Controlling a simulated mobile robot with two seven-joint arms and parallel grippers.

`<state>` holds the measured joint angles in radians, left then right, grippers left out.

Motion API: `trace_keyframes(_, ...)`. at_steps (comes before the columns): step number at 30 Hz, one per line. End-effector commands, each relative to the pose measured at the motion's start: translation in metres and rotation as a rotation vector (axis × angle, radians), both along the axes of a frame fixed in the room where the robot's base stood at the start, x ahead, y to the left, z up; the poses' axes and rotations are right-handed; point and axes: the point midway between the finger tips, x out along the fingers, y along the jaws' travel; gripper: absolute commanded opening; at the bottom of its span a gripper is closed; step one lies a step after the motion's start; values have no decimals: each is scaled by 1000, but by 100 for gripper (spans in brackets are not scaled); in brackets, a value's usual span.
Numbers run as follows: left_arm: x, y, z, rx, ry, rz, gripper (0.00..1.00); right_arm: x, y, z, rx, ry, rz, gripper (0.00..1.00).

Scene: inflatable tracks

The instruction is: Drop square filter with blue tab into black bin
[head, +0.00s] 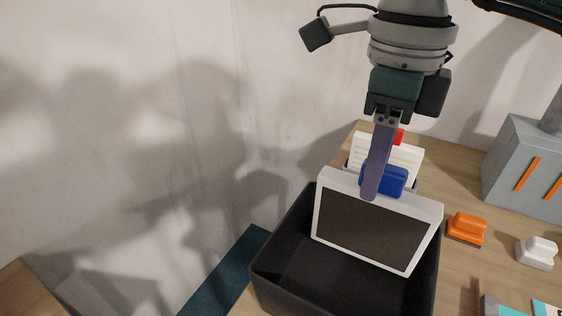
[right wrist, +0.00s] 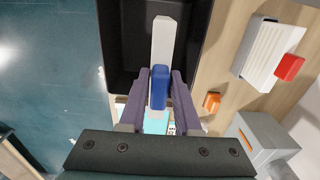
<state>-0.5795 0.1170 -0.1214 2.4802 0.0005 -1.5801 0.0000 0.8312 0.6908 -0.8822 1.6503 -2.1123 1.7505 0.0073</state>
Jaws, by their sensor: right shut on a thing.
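The square filter (head: 372,229) has a white frame, a dark grey face and a blue tab (head: 384,180) on its top edge. My right gripper (head: 371,190) is shut on the blue tab, and the filter hangs upright and slightly tilted over the black bin (head: 290,270). In the right wrist view the purple fingers (right wrist: 158,92) close on both sides of the blue tab (right wrist: 159,88), with the white filter edge (right wrist: 164,45) over the bin's dark inside (right wrist: 136,50). The visible part of the bin is empty. My left gripper is not in view.
A white filter with a red tab (head: 399,137) stands behind the bin on the wooden table. An orange block (head: 467,228) and a white block (head: 537,252) sit to the right. A grey box with orange slots (head: 530,165) stands at far right. A wall is behind.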

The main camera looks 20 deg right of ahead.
Motion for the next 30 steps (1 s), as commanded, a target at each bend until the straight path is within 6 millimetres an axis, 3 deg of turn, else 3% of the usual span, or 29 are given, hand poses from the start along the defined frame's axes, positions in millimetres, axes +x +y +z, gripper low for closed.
trace_keyframes(1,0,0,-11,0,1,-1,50,0,0,-12,1,1,0,0)
trace_keyframes(6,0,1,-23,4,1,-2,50,0,0,-29,0,1,1,0)
trace_keyframes(16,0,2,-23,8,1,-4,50,0,0,-31,0,0,1,0)
trace_keyframes(17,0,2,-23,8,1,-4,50,0,0,-31,0,0,1,35)
trace_keyframes(25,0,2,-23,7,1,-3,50,0,0,-31,0,0,1,65)
trace_keyframes(30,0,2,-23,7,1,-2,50,0,0,-31,0,0,1,66)
